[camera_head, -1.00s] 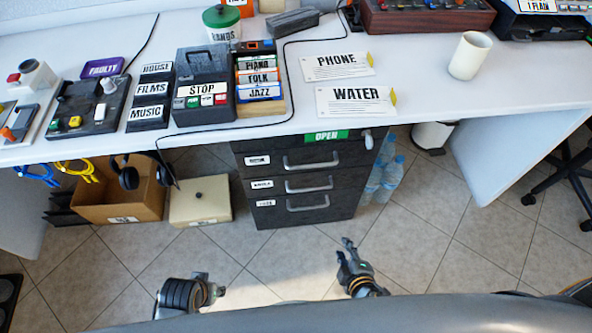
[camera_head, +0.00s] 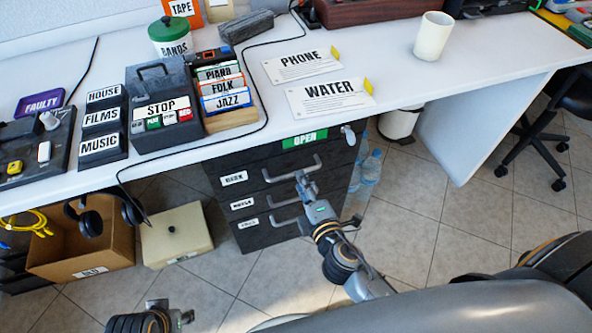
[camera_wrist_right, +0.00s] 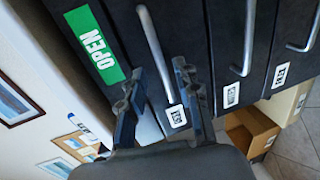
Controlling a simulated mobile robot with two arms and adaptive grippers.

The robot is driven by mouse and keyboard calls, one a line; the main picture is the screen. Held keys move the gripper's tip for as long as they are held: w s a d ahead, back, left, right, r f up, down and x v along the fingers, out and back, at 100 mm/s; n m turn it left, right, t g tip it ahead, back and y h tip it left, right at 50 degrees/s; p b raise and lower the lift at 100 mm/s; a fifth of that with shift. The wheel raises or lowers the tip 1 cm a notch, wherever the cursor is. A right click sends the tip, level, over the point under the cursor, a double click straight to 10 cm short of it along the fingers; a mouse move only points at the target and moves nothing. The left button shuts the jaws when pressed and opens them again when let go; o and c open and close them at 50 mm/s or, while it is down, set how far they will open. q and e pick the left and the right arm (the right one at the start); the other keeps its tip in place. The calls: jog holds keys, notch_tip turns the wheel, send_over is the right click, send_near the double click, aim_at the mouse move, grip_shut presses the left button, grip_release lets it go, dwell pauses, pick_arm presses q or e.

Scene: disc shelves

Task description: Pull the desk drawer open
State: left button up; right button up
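A black drawer unit (camera_head: 222,198) with three drawers stands under the desk, its fronts flush and closed. The top drawer's label (camera_head: 233,178) seems to read DESK. Its metal handle (camera_head: 280,180) also shows in the right wrist view (camera_wrist_right: 153,47). My right gripper (camera_head: 303,181) is in front of this handle. In the right wrist view its two fingers (camera_wrist_right: 157,88) are apart, one on each side of the handle bar; I cannot tell whether they touch it. My left gripper (camera_head: 184,318) is low at the bottom edge, partly cut off, its fingers unclear.
A green OPEN sign (camera_head: 304,139) sits above the top drawer. A cardboard box (camera_head: 110,250) and a cream box (camera_head: 176,234) stand left of the unit. Water bottles (camera_head: 368,170) stand to its right. The white desk top (camera_head: 385,80) overhangs above. Floor in front is clear.

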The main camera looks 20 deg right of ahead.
jog(key=x, duration=0.5)
grip_shut()
jog(key=shift+f, duration=0.1)
